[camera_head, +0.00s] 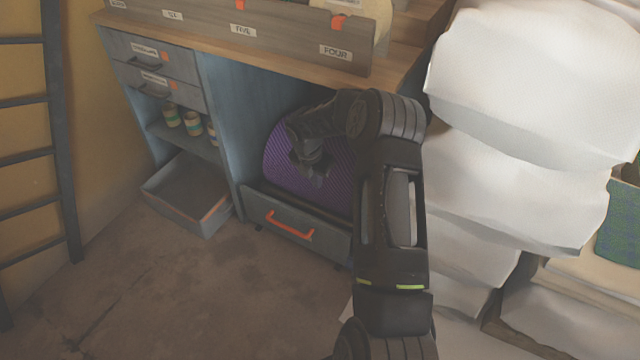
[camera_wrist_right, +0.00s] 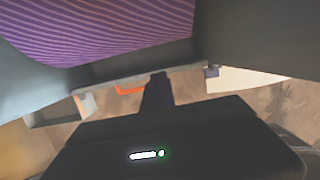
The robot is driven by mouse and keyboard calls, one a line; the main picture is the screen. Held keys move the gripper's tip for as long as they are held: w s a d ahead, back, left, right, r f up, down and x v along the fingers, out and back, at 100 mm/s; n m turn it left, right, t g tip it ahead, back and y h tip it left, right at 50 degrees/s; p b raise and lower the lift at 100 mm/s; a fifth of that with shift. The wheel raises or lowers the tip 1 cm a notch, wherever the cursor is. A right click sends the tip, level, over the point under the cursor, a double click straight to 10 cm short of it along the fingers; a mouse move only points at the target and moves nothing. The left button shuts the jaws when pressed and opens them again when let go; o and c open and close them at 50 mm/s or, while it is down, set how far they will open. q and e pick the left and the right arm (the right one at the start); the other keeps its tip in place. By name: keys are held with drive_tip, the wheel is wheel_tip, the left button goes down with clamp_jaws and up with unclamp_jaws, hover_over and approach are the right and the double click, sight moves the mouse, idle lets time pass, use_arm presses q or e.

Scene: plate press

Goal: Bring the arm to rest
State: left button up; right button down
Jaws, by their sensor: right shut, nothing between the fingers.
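My right arm reaches up from the bottom of the head view and bends left at the elbow. My right gripper (camera_head: 316,172) points down in front of a purple ribbed rounded thing (camera_head: 283,165) in the open lower bay of the desk. The gripper is shut and empty. In the right wrist view its dark shut fingers (camera_wrist_right: 157,92) show at the middle, with the purple thing (camera_wrist_right: 100,25) at the top. My left gripper is in neither view.
A grey drawer with an orange handle (camera_head: 290,227) lies below the purple thing. A grey open bin (camera_head: 185,190) sits low at the left. White sacks (camera_head: 540,80) are stacked close on the right. A dark ladder (camera_head: 58,130) stands left. The floor at front left is clear.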

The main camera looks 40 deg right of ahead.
drive_tip(key=shift+a+r, duration=0.15)
drive_tip(key=shift+r, duration=0.35)
idle(0.3)
